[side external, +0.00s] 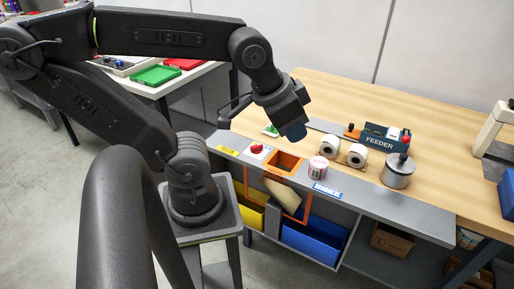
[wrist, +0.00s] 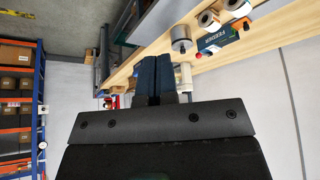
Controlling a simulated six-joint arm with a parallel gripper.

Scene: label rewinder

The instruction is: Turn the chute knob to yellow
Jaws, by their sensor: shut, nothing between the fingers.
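The chute knob (side external: 256,148) is a small red knob on a white plate. It sits on the grey front strip of the bench, left of the orange-framed chute opening (side external: 285,163). A yellow label (side external: 228,151) lies left of the knob and a blue label (side external: 328,190) lies right of the opening. Which way the knob points is too small to tell. My gripper (side external: 295,132) is above the bench, up and right of the knob in the side view, apart from it. In the wrist view its dark fingers (wrist: 156,75) are together and empty. The knob is not seen there.
A tilted chute flap (side external: 282,195) hangs below the opening, between a yellow bin (side external: 250,213) and a blue bin (side external: 314,240). A pink-labelled roll (side external: 318,167), white rolls (side external: 329,144), the feeder (side external: 378,138) and a metal cylinder (side external: 398,171) stand to the right.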

